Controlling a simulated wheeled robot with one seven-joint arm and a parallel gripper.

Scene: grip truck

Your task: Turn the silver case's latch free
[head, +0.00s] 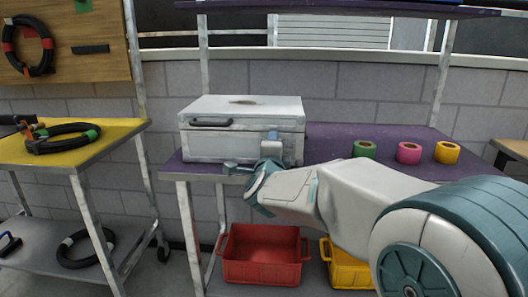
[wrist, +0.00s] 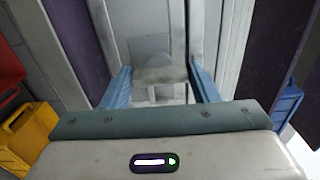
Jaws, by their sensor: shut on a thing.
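The silver case (head: 243,145) stands closed on the purple shelf, with a dark handle on its front at left. My gripper (head: 258,160) is at the case's front, right of the handle, and hides part of that face. In the wrist view my gripper (wrist: 160,76) has its two blue fingers on either side of a pale grey latch (wrist: 158,76) on the case's grey face. It is shut on this latch. The exact contact at the fingertips and the latch's turn are hard to make out.
Green tape (head: 365,149), pink tape (head: 409,152) and yellow tape (head: 447,152) stand right of the case on the purple shelf (head: 335,142). A red crate (head: 262,256) and a yellow crate (head: 345,268) sit below. A yellow-topped bench (head: 80,150) stands at left.

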